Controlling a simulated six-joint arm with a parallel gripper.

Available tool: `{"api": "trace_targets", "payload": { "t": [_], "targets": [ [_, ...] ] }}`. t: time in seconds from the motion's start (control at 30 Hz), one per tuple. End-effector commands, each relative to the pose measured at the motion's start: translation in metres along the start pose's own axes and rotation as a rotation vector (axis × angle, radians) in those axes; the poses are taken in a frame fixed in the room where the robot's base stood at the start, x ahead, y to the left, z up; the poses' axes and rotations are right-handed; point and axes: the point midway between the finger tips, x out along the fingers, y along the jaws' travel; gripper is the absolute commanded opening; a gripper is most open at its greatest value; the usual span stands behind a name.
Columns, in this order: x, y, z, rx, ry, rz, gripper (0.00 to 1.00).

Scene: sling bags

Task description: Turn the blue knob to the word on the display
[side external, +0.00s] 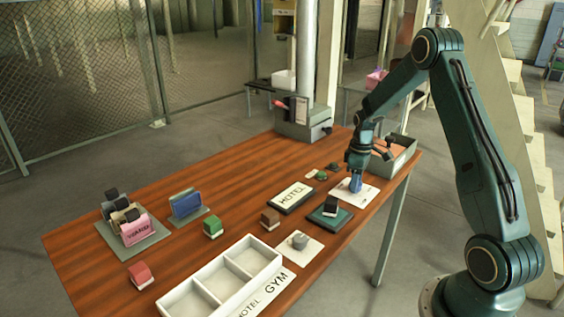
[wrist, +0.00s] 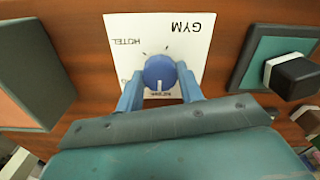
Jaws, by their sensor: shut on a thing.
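The blue knob (wrist: 159,70) stands on a white plate (wrist: 188,30) printed with GYM, HOTEL and other words partly covered by my gripper. A pale mark on the knob points toward the bottom of the wrist view, at a word I cannot read. HOTEL lies at the plate's upper left, GYM at its upper right. My gripper (wrist: 160,84) is shut on the knob, one blue finger on each side. In the side view my gripper (side external: 356,179) points down over the plate (side external: 367,197).
A dark green pad with a black block (side external: 330,205) sits close beside the plate. A white tray (side external: 190,300) with compartments, labelled HOTEL and GYM, is at the front.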

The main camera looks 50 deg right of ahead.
Motion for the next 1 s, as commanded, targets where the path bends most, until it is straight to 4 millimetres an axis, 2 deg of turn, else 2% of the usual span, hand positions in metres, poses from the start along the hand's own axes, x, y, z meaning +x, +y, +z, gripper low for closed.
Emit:
{"api": "trace_targets", "payload": {
  "t": [0.37,1.0],
  "targets": [
    [-0.0004,0.0003,-0.0002,0.22,0.0,0.001,0.14],
    [-0.0006,0.0006,-0.0003,0.819,0.001,0.001,0.14]
  ]
}}
